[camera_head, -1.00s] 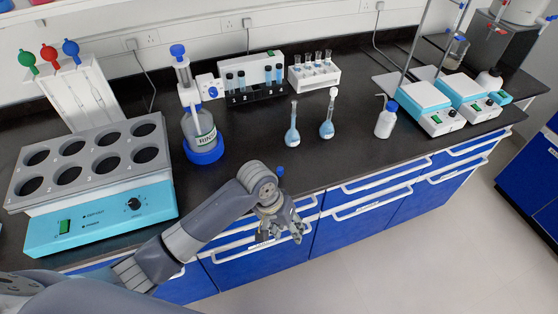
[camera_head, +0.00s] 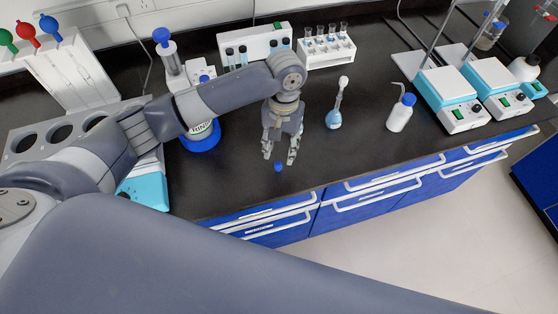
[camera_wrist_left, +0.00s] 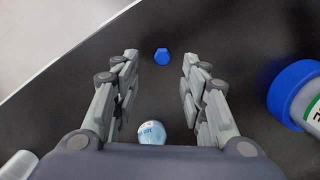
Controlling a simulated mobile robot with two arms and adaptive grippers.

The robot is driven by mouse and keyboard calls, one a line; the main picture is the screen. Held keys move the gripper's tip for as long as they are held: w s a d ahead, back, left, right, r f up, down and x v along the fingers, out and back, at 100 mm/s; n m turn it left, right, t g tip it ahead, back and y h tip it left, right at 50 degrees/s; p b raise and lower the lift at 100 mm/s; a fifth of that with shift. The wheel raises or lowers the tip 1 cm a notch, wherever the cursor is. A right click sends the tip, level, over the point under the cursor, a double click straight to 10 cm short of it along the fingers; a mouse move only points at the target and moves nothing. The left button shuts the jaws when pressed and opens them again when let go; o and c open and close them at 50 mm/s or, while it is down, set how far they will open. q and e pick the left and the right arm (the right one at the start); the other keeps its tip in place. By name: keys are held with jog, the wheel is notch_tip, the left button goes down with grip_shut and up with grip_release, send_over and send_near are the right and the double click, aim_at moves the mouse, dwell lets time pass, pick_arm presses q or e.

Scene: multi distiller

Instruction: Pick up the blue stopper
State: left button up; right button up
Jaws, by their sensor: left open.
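The small blue stopper (camera_head: 278,167) lies on the black benchtop near its front edge, apart from other things. In the left wrist view the blue stopper (camera_wrist_left: 162,57) shows between the fingertips, some way beyond them. My left gripper (camera_head: 280,154) is open and empty, fingers pointing down and toward the stopper. It hangs just behind the stopper, seen from the head; I cannot tell its exact height. My right gripper is not in view.
A blue-based bottle (camera_wrist_left: 297,92) stands close on the right in the wrist view. Behind is a white tube rack (camera_head: 326,50). The bench around the stopper is clear.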

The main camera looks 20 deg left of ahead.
aim_at(278, 164)
pick_arm(q)
jog(key=shift+s+f, duration=0.1)
jog(key=shift+f, duration=0.65)
jog(key=f, duration=0.1)
jog(key=f+p, duration=0.1)
jog(key=f, duration=0.1)
jog(key=s+f+p, duration=0.1)
jog(key=f, duration=0.1)
jog(key=shift+a, duration=0.2)
jog(key=shift+f, duration=0.1)
jog(key=shift+w, duration=0.1)
jog(key=c, duration=0.7)
jog(key=shift+c, duration=0.6)
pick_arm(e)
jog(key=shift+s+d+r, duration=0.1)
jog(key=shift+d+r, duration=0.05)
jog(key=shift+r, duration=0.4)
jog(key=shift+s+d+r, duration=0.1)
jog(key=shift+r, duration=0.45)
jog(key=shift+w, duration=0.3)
